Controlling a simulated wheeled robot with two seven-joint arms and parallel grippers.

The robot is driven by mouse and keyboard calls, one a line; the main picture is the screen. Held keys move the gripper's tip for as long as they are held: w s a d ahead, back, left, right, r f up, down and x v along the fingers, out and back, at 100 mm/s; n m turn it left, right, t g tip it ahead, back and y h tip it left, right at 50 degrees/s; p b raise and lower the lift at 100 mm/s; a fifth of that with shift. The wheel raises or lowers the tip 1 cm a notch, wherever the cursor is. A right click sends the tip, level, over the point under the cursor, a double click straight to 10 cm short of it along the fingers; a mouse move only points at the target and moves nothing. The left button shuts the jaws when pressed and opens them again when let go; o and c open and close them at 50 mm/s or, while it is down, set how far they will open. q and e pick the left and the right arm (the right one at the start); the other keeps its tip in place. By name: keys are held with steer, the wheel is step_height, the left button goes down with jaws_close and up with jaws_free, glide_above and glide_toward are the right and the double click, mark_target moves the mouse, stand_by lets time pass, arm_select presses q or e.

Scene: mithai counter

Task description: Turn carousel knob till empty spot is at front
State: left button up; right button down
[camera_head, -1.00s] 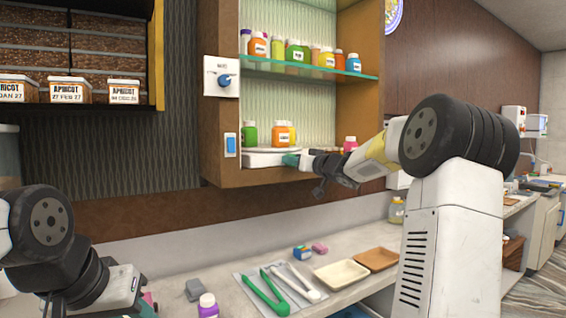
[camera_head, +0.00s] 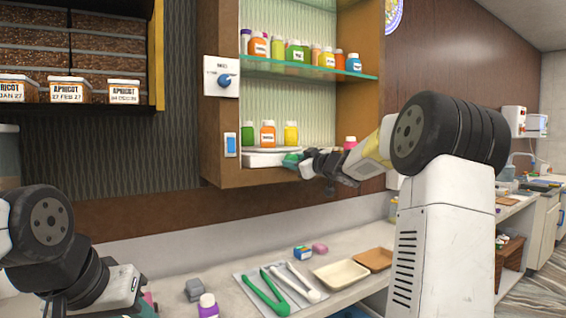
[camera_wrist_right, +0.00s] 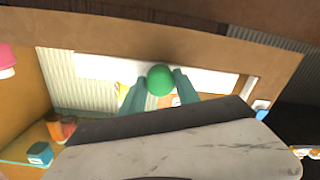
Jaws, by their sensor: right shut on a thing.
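A glass shelf (camera_head: 308,70) with several bottles is above. A dial panel (camera_head: 221,77) and blue switch (camera_head: 231,145) are on the cabinet's side. Below, the counter holds a tray (camera_head: 237,276) with green and white tongs, a cream dish (camera_head: 341,274) and a purple bottle (camera_head: 208,306).

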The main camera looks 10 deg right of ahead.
steer(key=n, duration=1.1)
steer(key=shift+a+h, duration=0.1)
steer(key=shift+h, duration=0.2)
steer(key=shift+n, duration=0.3)
steer(key=c, duration=0.9)
jaws_free()
steer(key=shift+s, duration=0.15)
steer(key=v, duration=0.7)
steer(key=shift+s, duration=0.3)
